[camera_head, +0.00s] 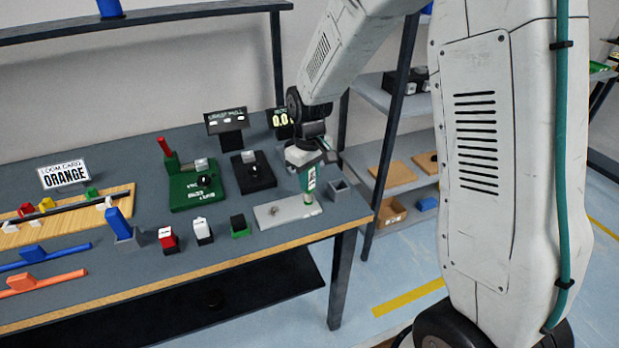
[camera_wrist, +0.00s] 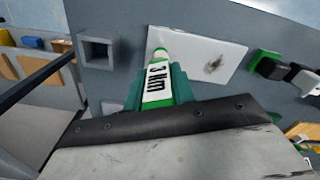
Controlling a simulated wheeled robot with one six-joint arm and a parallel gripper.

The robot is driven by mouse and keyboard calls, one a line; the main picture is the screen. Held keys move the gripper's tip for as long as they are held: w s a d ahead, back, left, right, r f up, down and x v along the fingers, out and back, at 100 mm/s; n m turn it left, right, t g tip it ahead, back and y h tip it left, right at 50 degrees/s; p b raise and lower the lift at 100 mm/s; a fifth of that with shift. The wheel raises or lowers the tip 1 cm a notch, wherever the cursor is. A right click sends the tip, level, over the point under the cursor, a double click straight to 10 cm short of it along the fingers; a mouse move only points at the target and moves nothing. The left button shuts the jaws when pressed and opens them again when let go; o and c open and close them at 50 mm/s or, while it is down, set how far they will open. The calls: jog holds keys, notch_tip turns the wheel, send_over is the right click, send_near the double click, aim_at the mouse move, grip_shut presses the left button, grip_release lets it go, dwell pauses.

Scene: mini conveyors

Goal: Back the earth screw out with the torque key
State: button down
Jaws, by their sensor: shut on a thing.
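My gripper (camera_head: 306,168) is shut on the torque key, a green key (camera_head: 309,184) with a white band. In the wrist view my gripper (camera_wrist: 156,88) has teal fingers on both sides of the key (camera_wrist: 157,82), whose band reads "3 Nm". The key points down at one end of a pale grey plate (camera_head: 280,213), also in the wrist view (camera_wrist: 228,45). I cannot tell whether its tip touches the plate. A small dark mark or fitting (camera_head: 272,211) shows on the plate, blurred in the wrist view (camera_wrist: 213,64). I cannot make out the earth screw; the key may hide it.
An empty square grey holder (camera_head: 340,189) stands right of the key, near the bench end. A green unit (camera_head: 195,186) and a black unit (camera_head: 253,172) stand to the left. Red, white and green-black blocks (camera_head: 239,226) line the front. A shelf rack (camera_head: 395,110) stands behind.

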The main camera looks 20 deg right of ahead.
jog(key=m, duration=0.7)
jog(key=shift+a, duration=0.1)
jog(key=m, duration=0.4)
jog(key=shift+m, duration=0.4)
jog(key=m, duration=0.4)
jog(key=shift+a, duration=0.1)
jog(key=shift+f, duration=0.65)
